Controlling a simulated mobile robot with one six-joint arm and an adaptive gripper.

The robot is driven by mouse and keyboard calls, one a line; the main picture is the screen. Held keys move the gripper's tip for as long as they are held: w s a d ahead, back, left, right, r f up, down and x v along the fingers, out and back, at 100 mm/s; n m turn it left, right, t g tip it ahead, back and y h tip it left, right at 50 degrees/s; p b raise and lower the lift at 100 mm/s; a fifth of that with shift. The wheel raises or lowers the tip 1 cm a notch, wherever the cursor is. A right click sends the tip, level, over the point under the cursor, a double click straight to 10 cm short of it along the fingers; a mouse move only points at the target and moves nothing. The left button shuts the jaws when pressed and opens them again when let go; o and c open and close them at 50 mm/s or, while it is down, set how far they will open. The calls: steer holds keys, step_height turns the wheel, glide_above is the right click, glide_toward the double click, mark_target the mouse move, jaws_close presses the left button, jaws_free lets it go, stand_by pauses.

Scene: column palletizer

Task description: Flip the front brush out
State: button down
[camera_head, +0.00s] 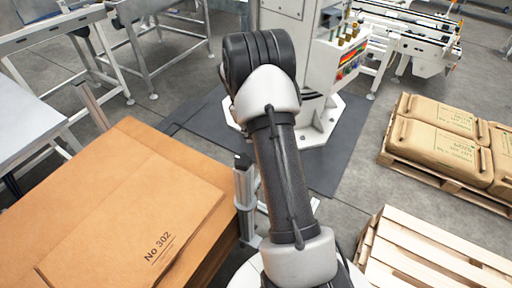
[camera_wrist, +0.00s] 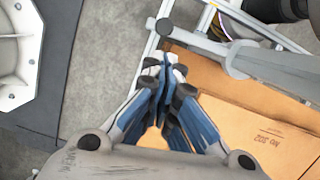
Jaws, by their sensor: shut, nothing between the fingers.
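My gripper (camera_wrist: 166,62) shows in the wrist view with its blue-lined fingers closed together and nothing seen between them. In the head view my arm hides it. Just beyond the fingertips in the wrist view is a grey bar (camera_wrist: 195,42) with a rounded end, running right to a round joint above the cardboard. I cannot tell whether it touches the fingers. In the head view a metal post (camera_head: 244,195) with a dark top stands at the edge of the cardboard stack. I cannot make out bristles, so I cannot say which part is the front brush.
Flat brown cardboard marked No 302 (camera_head: 125,205) lies at left in the head view. A white machine column (camera_head: 325,110) stands behind my arm on a dark mat (camera_head: 345,150). At right are a pallet of brown sacks (camera_head: 440,145) and an empty wooden pallet (camera_head: 430,255).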

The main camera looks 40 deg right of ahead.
steer(key=shift+v, duration=1.7)
steer(key=shift+a, duration=0.1)
steer(key=s+a+r+m+t, duration=0.1)
steer(key=s+a+r, duration=0.1)
steer(key=a+r, duration=0.35)
steer(key=s+a+r+m+t+b, duration=0.1)
steer(key=s+a+r, duration=0.2)
steer(key=a+r, duration=0.25)
steer(key=s+a+r+t, duration=0.1)
steer(key=s+a+r, duration=0.1)
steer(key=a+r, duration=0.3)
steer(key=s+a+m+t, duration=0.1)
steer(key=s+a+t, duration=0.1)
steer(key=s+a, duration=0.3)
steer(key=s+a+r+m+t+y+b, duration=0.1)
steer(key=s+a, duration=0.5)
steer(key=s, duration=0.7)
steer(key=shift+s+a+r+m+t, duration=0.15)
steer(key=shift+a+r+m+t, duration=0.15)
steer(key=shift+m+t, duration=0.3)
